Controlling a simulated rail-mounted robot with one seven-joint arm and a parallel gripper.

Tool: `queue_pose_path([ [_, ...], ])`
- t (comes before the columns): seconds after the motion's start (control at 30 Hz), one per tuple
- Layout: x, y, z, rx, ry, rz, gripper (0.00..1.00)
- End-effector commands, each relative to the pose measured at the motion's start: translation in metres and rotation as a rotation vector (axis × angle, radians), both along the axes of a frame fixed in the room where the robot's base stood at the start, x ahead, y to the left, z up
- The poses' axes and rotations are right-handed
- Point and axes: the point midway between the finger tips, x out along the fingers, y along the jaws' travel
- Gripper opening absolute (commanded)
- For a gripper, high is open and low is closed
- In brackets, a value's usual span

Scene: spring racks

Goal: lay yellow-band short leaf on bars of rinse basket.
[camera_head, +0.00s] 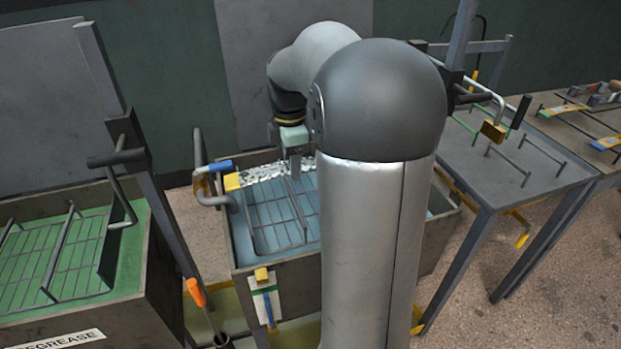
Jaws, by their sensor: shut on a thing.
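The rinse basket (250,232) is a dark wire frame with bars in the middle tank, over blue liquid. My arm hides its right part. My gripper (295,163) points down over the back of this basket, next to the white foamy strip at the tank's rear. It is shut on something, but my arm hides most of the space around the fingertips. I cannot make out the held leaf or its yellow band. Whether it touches the bars cannot be told.
The left tank (150,290), labelled DEGREASE, holds a basket in green liquid. A blue-gripped handle (219,166) and a post stand left of the middle tank. A grey table (470,185) with rods is at right; banded leaves (565,109) lie on the far-right bench.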

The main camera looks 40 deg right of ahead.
Motion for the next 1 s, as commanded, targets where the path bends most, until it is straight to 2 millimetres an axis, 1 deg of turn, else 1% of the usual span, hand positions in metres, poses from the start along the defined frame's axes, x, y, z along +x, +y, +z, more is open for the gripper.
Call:
queue_pose_path([
  [0.03, 0.002, -0.013, -0.003, 0.000, 0.001, -0.006, 0.09],
  [0.3, 0.017, -0.070, -0.029, 0.000, 0.001, -0.005, 0.09],
  [0.4, 0.021, -0.083, -0.049, 0.000, 0.001, -0.003, 0.09],
  [0.5, 0.024, -0.094, -0.063, 0.000, 0.000, -0.003, 0.09],
  [0.6, 0.026, -0.102, -0.073, 0.000, 0.000, -0.002, 0.09],
  [0.87, 0.029, -0.112, -0.085, -0.001, -0.001, -0.001, 0.09],
  [0.93, 0.030, -0.115, -0.092, -0.001, 0.000, -0.001, 0.09],
  [1.0, 0.030, -0.114, -0.103, 0.001, 0.002, 0.000, 0.09],
])
